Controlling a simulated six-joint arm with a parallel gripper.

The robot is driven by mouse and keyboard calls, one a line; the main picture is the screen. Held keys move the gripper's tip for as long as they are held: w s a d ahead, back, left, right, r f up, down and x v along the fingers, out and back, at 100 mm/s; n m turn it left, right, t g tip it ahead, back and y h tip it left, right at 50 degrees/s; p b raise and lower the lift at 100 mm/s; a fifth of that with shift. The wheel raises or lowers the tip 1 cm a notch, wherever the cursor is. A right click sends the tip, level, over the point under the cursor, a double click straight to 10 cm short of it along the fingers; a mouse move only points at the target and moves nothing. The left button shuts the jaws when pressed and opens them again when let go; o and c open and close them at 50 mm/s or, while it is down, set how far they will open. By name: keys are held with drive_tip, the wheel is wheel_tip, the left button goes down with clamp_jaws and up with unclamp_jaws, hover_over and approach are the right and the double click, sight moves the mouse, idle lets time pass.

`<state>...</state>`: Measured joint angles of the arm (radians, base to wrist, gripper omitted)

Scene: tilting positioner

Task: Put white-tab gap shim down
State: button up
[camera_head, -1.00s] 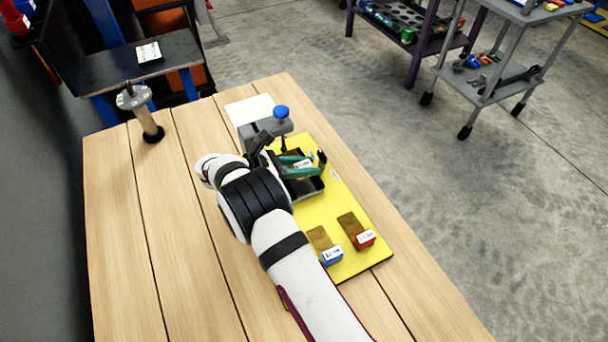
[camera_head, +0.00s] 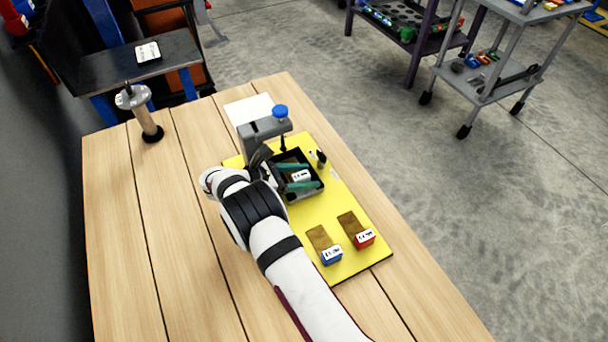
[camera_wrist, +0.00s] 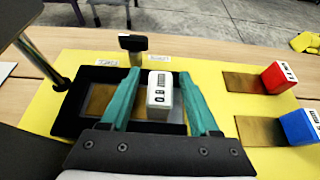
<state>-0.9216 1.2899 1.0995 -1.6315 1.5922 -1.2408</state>
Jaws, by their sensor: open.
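The white-tab gap shim shows its white labelled tab (camera_wrist: 159,92) in the wrist view, inside a black-walled tray (camera_wrist: 68,122). A brown plate shows in the tray to the left of the tab, partly behind a finger. In the head view the white tab (camera_head: 300,176) also sits within the tray (camera_head: 320,183). My gripper (camera_wrist: 159,73) is open, with one teal finger on each side of the tab and visible gaps between. The fingers (camera_head: 312,175) also show apart over the tray in the head view. The tab's underside is hidden.
A blue-tab shim (camera_head: 332,256) and a red-tab shim (camera_head: 365,238) lie on the yellow board (camera_head: 315,215). A grey clamp-like stand with a blue knob (camera_head: 280,111) rises beside the tray. A small dark upright piece (camera_wrist: 132,44) stands behind the tray. The left tabletop is mostly clear.

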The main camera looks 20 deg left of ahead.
drive_tip(key=v, duration=1.2)
drive_tip(key=shift+r, duration=0.1)
drive_tip(key=d+r+m+g, duration=0.3)
drive_tip(key=d+r+m, duration=0.2)
drive_tip(key=d, duration=0.3)
drive_tip(key=d+r+m+g, duration=0.3)
drive_tip(key=d+r+m, duration=0.2)
drive_tip(key=d, duration=0.3)
drive_tip(key=s+d+r+m+g+y, duration=0.45)
drive_tip(key=s+d+m, duration=0.45)
drive_tip(key=d, duration=0.3)
drive_tip(key=s+d+f+m+t+y, duration=0.1)
drive_tip(key=s+m+y, duration=0.5)
drive_tip(key=s+m, duration=0.7)
drive_tip(key=s+d, duration=0.1)
drive_tip(key=s, duration=0.1)
drive_tip(key=shift+s+d+f+m, duration=0.2)
drive_tip(key=shift+s+m, duration=0.1)
drive_tip(key=shift+s, duration=0.05)
